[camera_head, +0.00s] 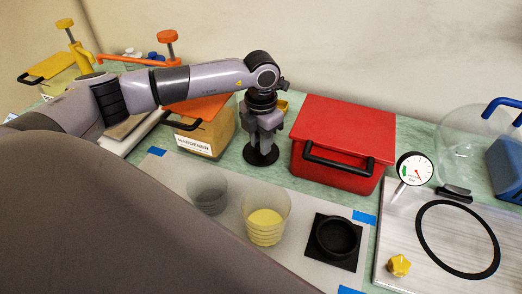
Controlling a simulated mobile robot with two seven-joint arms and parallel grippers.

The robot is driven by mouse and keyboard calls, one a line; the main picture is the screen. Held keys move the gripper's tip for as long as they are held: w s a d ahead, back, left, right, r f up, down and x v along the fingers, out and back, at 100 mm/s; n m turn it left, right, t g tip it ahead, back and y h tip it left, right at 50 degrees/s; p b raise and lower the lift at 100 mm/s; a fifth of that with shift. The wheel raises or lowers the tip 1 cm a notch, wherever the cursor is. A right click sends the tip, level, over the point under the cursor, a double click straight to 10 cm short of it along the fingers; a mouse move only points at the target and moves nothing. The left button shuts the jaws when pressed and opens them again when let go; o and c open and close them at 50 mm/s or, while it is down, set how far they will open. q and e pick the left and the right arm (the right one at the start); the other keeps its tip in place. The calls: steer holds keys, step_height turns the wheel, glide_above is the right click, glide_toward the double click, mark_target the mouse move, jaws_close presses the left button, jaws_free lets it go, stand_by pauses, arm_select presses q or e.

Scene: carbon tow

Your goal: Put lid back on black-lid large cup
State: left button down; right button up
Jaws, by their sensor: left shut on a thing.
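A clear cup with yellow contents (265,222) stands open on the pale mat. A smaller-looking clear cup with a greyish look (207,193) stands open to its left. Neither cup has a lid on it; I cannot tell which one is the black-lid large cup. My right gripper is not in view.
A red box with a black handle (342,133) stands right of the gripper, close by. A black square holder with a round rim (336,241) lies right of the cups. A gauge (414,168) stands farther right.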

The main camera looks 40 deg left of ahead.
arm_select(q)
step_height(320, 180, up, 20)
steer(key=b, duration=0.1)
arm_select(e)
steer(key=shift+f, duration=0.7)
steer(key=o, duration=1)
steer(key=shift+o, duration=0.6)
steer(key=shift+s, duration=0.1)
